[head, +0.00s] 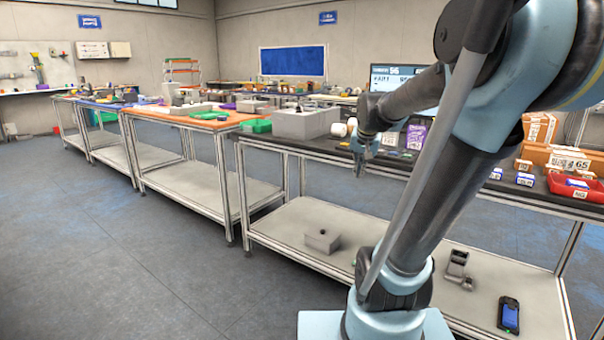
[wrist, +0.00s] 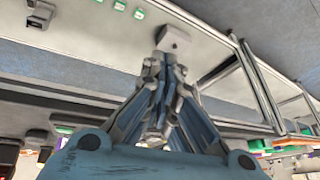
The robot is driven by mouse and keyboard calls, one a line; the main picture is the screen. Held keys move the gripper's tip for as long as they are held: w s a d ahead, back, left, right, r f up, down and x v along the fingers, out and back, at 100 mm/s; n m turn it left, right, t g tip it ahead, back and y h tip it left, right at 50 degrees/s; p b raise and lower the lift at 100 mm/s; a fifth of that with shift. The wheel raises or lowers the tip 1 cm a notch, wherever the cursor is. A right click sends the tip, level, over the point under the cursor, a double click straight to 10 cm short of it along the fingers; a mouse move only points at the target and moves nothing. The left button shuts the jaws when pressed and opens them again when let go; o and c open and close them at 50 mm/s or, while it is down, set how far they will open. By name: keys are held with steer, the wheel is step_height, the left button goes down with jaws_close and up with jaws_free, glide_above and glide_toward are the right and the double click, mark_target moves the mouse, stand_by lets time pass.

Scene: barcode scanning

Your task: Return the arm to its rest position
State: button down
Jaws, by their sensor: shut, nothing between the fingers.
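My arm rises from its base at the lower middle of the head view and bends back at the upper right. Its forearm reaches left, and my gripper (head: 359,170) hangs fingers down in front of the black-topped bench (head: 262,143). In the wrist view my gripper (wrist: 164,62) shows with its fingertips together and nothing between them. A grey box (wrist: 174,38) on the bench's lower shelf appears just past the fingertips, apart from them as far as I can tell. The same grey box (head: 322,240) shows in the head view.
The bench top holds a grey bin (head: 300,123), a monitor (head: 395,78), cartons (head: 568,160) and a red tray (head: 577,188). The lower shelf (head: 285,222) carries a grey holder (head: 457,268) and a handheld device (head: 508,314). Open floor (head: 110,250) lies to the left.

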steer(key=s+f+n+g, duration=0.1)
steer(key=s+f+n, duration=0.1)
steer(key=s+f, duration=0.5)
steer(key=s+f+n+g, duration=0.2)
steer(key=s+f, duration=0.6)
steer(key=s, duration=0.8)
steer(key=shift+f, duration=0.1)
